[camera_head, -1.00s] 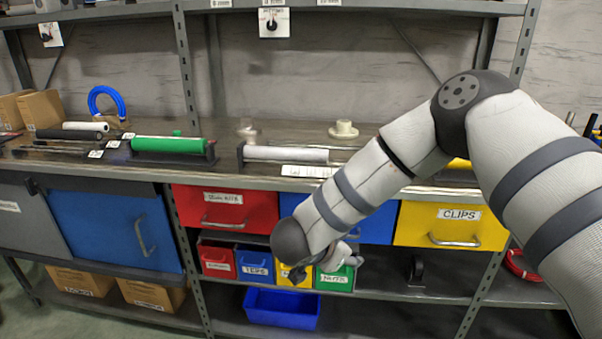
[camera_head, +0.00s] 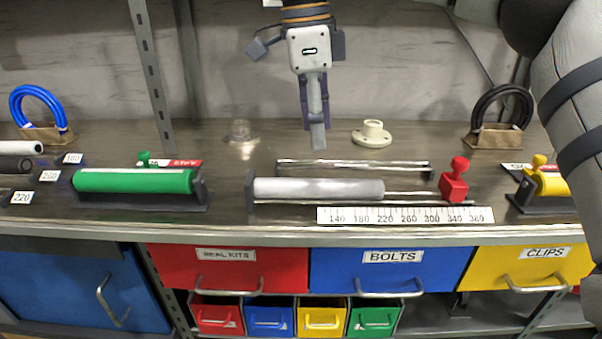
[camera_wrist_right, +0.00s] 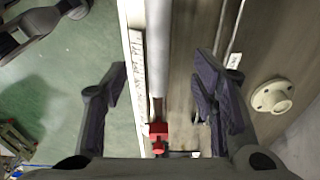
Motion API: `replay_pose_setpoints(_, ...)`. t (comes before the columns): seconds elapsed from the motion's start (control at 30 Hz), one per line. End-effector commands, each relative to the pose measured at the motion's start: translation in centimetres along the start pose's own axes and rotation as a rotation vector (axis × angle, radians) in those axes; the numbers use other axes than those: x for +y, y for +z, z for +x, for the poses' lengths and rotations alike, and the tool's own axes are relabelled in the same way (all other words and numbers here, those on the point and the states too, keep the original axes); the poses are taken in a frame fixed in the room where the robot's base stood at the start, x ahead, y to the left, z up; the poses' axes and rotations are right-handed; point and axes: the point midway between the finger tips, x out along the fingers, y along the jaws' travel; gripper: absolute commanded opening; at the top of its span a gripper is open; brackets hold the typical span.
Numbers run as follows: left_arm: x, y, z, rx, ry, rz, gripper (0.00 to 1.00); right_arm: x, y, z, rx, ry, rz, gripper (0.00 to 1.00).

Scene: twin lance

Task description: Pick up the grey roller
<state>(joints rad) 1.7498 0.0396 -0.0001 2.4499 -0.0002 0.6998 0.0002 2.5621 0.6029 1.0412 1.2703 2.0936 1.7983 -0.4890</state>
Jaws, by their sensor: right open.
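The grey roller (camera_head: 318,190) lies horizontally in a dark holder on the bench, behind a white ruler strip (camera_head: 405,215). A thin rod runs from its right end toward a red stop (camera_head: 454,182). In the right wrist view the roller (camera_wrist_right: 158,50) runs lengthwise between the fingers, with the red stop (camera_wrist_right: 158,132) nearer the wrist. My right gripper (camera_head: 318,140) hangs fingers down above the roller, apart from it. In the right wrist view the gripper (camera_wrist_right: 160,92) is open and empty, its fingers on either side of the roller's line. My left gripper is not in view.
A green roller (camera_head: 135,181) in a holder stands left. A yellow roller (camera_head: 552,184) stands right, partly behind my arm. A cream flanged piece (camera_head: 372,135), a clear flanged piece (camera_head: 240,132) and a metal rail (camera_head: 350,166) are behind. Drawers (camera_head: 405,270) are below the bench edge.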

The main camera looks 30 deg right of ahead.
Motion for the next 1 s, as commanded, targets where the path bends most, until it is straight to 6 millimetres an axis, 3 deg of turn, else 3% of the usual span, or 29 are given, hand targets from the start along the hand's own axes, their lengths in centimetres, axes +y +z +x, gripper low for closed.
replay_pose_setpoints(0.1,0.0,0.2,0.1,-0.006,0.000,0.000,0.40,0.0,0.0,3.0,0.004,0.004,-0.002,0.53)
replay_pose_setpoints(0.5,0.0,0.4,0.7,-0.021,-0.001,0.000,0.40,-0.4,1.2,9.6,0.005,0.004,-0.001,0.53)
replay_pose_setpoints(0.8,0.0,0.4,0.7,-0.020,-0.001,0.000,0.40,-0.4,1.2,10.5,0.002,0.000,-0.001,0.53)
replay_pose_setpoints(0.87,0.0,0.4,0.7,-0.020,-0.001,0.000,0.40,-0.4,1.2,10.5,0.002,0.000,-0.001,0.42)
replay_pose_setpoints(1.0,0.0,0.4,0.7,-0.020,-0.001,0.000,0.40,-0.4,1.2,10.5,0.002,0.000,-0.001,0.10)
